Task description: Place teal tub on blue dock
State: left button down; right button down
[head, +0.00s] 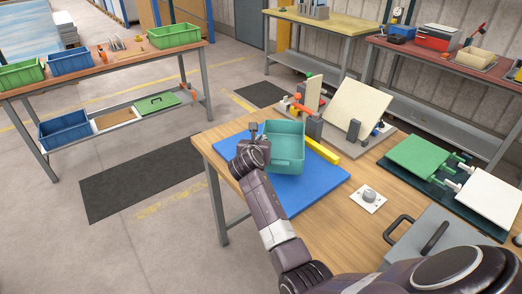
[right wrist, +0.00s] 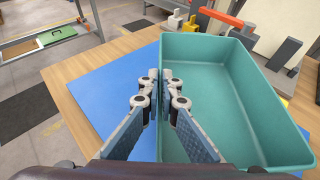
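The teal tub (head: 289,165) is an open rectangular bin over the blue dock (head: 318,180), a flat blue mat on the wooden table. It also shows in the right wrist view (right wrist: 235,95), with the blue dock (right wrist: 105,95) to its left. The tub looks empty and upright. I cannot tell whether its base touches the dock. My right gripper (head: 256,132) is at the tub's left wall. In the right wrist view its fingers (right wrist: 162,97) straddle that wall and look closed on it. My left gripper is not in view.
A yellow bar (head: 323,150) and a fixture with a cream panel (head: 357,105) stand behind the tub. A white plate with a knob (head: 368,197), a grey box with black handles (head: 440,250) and a green panel (head: 417,155) lie to the right.

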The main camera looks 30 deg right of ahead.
jog(key=shift+f, duration=2.2)
jog(key=c, duration=2.2)
grip_release()
jog(key=shift+f, duration=0.15)
jog(key=shift+o, duration=0.2)
jog(key=shift+r, duration=0.2)
jog(key=v, duration=1.2)
